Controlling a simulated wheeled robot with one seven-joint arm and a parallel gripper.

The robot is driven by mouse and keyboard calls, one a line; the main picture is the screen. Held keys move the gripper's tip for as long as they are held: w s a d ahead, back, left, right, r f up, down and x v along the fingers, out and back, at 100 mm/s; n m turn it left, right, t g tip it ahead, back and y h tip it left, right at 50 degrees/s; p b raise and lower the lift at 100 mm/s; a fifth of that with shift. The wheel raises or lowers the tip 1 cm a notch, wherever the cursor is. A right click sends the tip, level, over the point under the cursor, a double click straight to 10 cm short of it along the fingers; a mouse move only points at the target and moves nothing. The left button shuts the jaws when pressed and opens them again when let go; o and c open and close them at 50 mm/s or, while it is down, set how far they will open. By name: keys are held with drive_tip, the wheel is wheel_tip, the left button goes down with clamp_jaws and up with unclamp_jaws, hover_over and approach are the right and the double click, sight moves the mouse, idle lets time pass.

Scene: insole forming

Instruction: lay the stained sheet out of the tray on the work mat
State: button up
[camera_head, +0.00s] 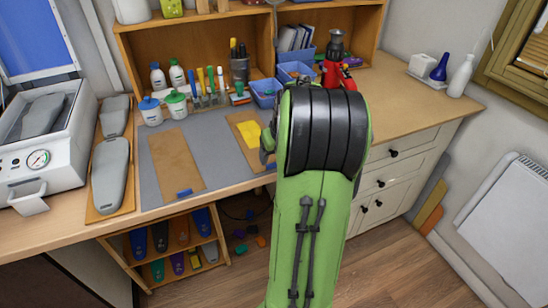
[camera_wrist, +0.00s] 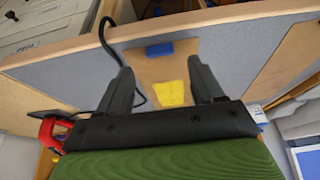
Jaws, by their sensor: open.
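The grey work mat (camera_head: 215,150) lies on the bench. A tan sheet (camera_head: 238,119) with a yellow patch (camera_head: 255,136) is at its right part, partly behind my arm. In the wrist view the patch (camera_wrist: 172,94) shows on a tan sheet (camera_wrist: 150,70) with a blue piece (camera_wrist: 160,47) at its far end. I cannot tell whether the patch is a stain or a separate piece. A plain brown sheet (camera_head: 173,160) lies on the mat's left part. My gripper (camera_wrist: 165,78) is open and empty, its fingers framing the patched sheet; my arm hides it in the head view. No clear sheet tray is visible.
A blue piece (camera_head: 184,193) lies at the plain sheet's front end. A white machine with a gauge (camera_head: 38,160) and a board with grey insoles (camera_head: 110,175) stand left. Bottles (camera_head: 176,107), blue bins (camera_head: 266,92) and a red tool (camera_head: 335,70) stand behind. The bench's right part is largely clear.

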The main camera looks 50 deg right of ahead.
drive_tip(key=p+v, duration=0.1)
drive_tip(key=v, duration=0.6)
drive_tip(key=w+a+r+n, duration=0.1)
drive_tip(key=a+r+n, duration=0.1)
drive_tip(key=a, duration=0.7)
drive_tip(key=w+a+r+n, duration=0.1)
drive_tip(key=a+r, duration=0.1)
drive_tip(key=a, duration=0.7)
drive_tip(key=s+a+f+n+t+y, duration=0.1)
drive_tip(key=s+a+n+y, duration=0.1)
drive_tip(key=s+a, duration=0.8)
drive_tip(key=a+n, duration=0.1)
drive_tip(key=a, duration=0.3)
drive_tip(key=shift+s+a+f+t, duration=0.15)
drive_tip(key=shift+a+f+t, duration=0.05)
drive_tip(key=shift+f+t, duration=0.15)
drive_tip(key=shift+r, duration=0.1)
